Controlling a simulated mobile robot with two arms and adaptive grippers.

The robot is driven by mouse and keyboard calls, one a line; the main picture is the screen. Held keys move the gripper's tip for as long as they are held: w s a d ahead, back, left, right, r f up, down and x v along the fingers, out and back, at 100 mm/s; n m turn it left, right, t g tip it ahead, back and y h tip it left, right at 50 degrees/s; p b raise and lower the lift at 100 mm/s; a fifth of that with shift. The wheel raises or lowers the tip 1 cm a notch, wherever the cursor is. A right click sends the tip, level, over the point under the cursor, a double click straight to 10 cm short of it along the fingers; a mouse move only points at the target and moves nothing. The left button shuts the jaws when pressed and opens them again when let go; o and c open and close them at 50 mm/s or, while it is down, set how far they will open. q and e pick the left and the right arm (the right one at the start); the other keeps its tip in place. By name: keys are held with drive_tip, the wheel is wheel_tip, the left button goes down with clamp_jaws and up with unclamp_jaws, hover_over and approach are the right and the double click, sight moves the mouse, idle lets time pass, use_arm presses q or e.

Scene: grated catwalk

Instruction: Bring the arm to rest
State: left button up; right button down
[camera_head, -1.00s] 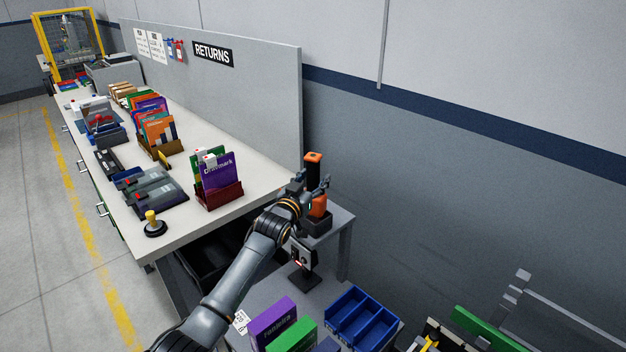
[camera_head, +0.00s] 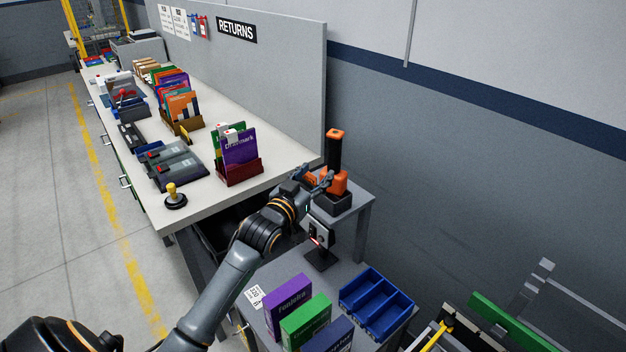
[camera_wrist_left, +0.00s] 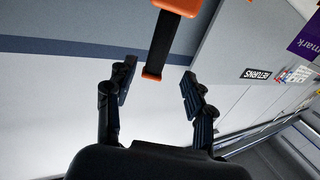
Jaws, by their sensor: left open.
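My left arm reaches in from the lower left in the head view. Its gripper (camera_head: 322,181) is near the orange and black hand tool (camera_head: 335,160), which stands in a dark holder (camera_head: 335,204) on a small grey table. In the left wrist view the two fingers of my left gripper (camera_wrist_left: 158,90) are spread apart. The orange and black tool also shows there (camera_wrist_left: 165,38), beyond and between the fingertips, with nothing held. Whether a finger touches the tool in the head view is hard to tell. My right gripper is not in view.
A long white bench (camera_head: 205,199) with book holders (camera_head: 239,172), scanners and a yellow-topped stamp (camera_head: 174,195) runs along a grey partition. Below the arm, a lower table carries boxed books (camera_head: 288,300), a blue tray (camera_head: 378,304) and a small black device (camera_head: 320,236) on a stand.

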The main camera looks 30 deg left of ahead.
use_arm(q)
drive_tip(key=shift+s, duration=0.3)
idle(0.4)
